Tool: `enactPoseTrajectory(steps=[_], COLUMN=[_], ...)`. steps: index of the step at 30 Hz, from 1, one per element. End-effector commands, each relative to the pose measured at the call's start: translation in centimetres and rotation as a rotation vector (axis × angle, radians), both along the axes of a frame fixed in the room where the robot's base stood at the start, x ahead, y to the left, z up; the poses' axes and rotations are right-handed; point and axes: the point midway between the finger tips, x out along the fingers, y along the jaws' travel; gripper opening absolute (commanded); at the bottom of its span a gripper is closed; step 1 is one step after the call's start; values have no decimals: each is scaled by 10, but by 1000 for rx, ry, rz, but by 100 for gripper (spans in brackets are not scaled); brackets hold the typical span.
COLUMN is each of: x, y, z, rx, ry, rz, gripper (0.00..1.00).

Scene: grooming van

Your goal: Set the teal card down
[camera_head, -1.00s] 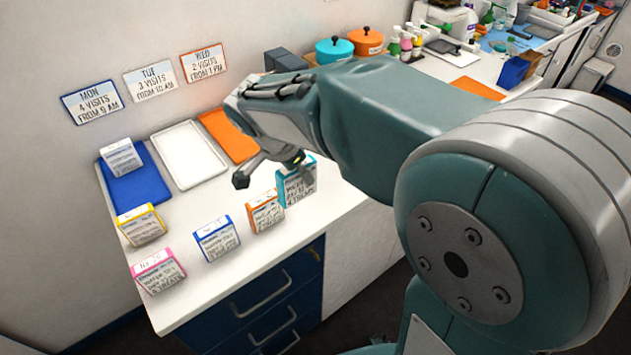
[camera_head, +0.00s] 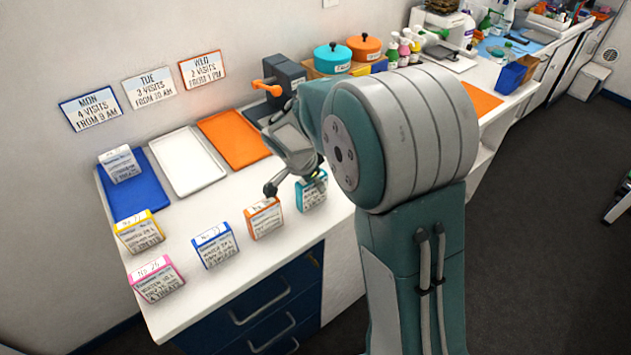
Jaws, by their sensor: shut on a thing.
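The teal card (camera_head: 311,195) is at the right end of the row of cards near the front of the white counter. My gripper (camera_head: 297,188) is shut on it, with one dark finger showing at its left and the other partly behind its top edge. The card is roughly upright, its printed face toward the camera. Its lower edge is at or just above the counter; I cannot tell whether it touches. The orange card (camera_head: 263,218) stands just to its left, apart from it.
Blue (camera_head: 215,247), pink (camera_head: 156,279) and yellow (camera_head: 139,232) cards stand further left. A blue tray (camera_head: 140,196) holds a white card (camera_head: 120,165); the white tray (camera_head: 187,161) and orange tray (camera_head: 234,138) are empty. A dark grey device (camera_head: 285,75) stands behind my gripper.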

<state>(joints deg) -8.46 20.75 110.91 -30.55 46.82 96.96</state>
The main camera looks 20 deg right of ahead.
Motion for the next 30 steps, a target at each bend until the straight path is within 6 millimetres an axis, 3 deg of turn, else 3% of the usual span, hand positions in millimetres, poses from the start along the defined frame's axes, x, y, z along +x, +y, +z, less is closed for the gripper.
enactPoseTrajectory(steps=[8, 9, 10, 11, 23, 30], x=[0, 0, 0, 0, 0, -4], y=[0, 0, 0, 0, 0, 14], z=[-2, -1, -1, -1, 1, 35], rx=[0, 0, 0, 0, 1, 1], ry=[-1, -1, -1, -1, -2, -6], rz=[-1, -1, -1, -1, 0, 1], gripper=[0, 54, 67, 70, 70, 70])
